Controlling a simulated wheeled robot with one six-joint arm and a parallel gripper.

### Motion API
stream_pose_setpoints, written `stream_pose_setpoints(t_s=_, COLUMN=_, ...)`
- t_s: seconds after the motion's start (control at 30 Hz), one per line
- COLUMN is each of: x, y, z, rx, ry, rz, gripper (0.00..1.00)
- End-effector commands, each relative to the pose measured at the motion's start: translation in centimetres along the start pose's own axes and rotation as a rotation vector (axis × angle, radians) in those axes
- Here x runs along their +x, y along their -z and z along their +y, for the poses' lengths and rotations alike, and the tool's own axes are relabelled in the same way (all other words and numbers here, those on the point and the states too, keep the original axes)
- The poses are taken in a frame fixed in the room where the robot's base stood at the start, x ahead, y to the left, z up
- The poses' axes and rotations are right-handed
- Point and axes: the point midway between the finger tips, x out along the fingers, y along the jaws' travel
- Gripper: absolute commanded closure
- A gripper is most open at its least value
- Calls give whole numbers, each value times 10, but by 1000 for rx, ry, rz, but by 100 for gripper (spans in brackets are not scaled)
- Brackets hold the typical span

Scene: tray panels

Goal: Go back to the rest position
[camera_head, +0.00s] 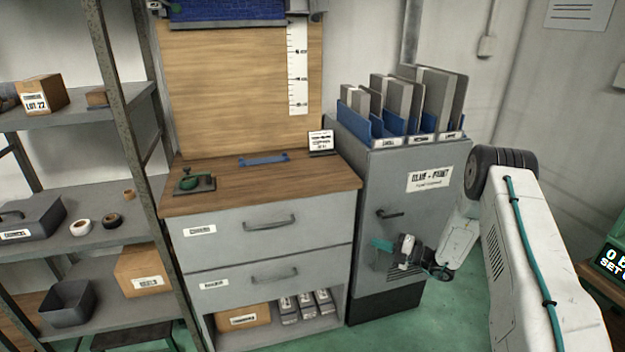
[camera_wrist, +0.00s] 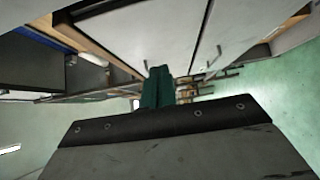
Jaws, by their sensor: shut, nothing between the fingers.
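My gripper (camera_head: 384,245) shows in the head view in front of the grey cabinet (camera_head: 400,200), near its dark handle, at the lower right of the drawer unit. I cannot tell whether it touches the cabinet. In the wrist view its teal fingers (camera_wrist: 157,88) are shut together with nothing between them. My white arm reaches in from the right side of the head view.
A wooden-topped drawer unit (camera_head: 257,223) stands left of the cabinet, with a green-handled tool (camera_head: 192,181) and a blue strip (camera_head: 263,159) on top. Metal shelves (camera_head: 70,130) with boxes stand at the left. Green floor (camera_head: 455,305) shows at the cabinet's right.

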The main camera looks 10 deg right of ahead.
Motion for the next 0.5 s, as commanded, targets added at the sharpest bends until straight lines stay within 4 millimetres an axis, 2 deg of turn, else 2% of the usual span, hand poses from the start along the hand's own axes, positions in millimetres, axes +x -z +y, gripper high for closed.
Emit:
stream_pose_setpoints(t_s=0.17, x=0, y=4, z=-4, rx=-133, ry=15, rz=19, gripper=100)
stream_pose_setpoints(t_s=0.33, x=-7, y=51, z=-21, rx=-353, ry=65, rz=175, gripper=100)
stream_pose_setpoints(t_s=0.5, x=-14, y=97, z=10, rx=-646, ry=62, rz=401, gripper=100)
